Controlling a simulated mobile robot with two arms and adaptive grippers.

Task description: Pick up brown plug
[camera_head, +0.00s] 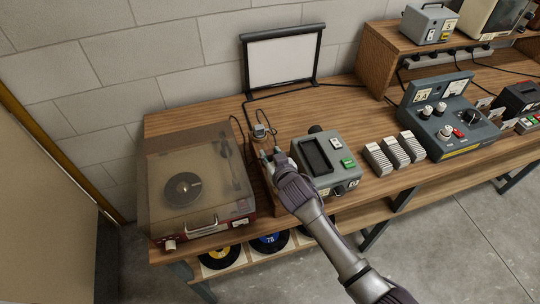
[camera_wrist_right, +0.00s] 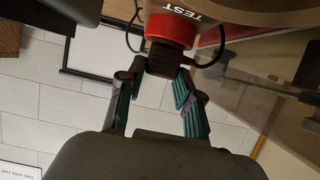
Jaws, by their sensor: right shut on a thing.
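In the right wrist view, the brown plug (camera_wrist_right: 163,59) is a small dark brown block between the fingertips of my right gripper (camera_wrist_right: 160,68). The gripper is shut on it. The plug's far end meets a red round part (camera_wrist_right: 172,30) beside a surface lettered "TEST"; I cannot tell whether it sits in that part or only touches it. In the head view, my right gripper (camera_head: 271,155) is low over the table, between the record player and the grey device, and the plug is hidden there. My left gripper is not in view.
The record player (camera_head: 190,180) with its clear lid stands left on the wooden table. A grey device (camera_head: 325,165) is close right of the gripper. A small cabled item (camera_head: 260,131) and a framed white screen (camera_head: 283,62) are behind. Ribbed grey blocks (camera_head: 378,158) stand further right.

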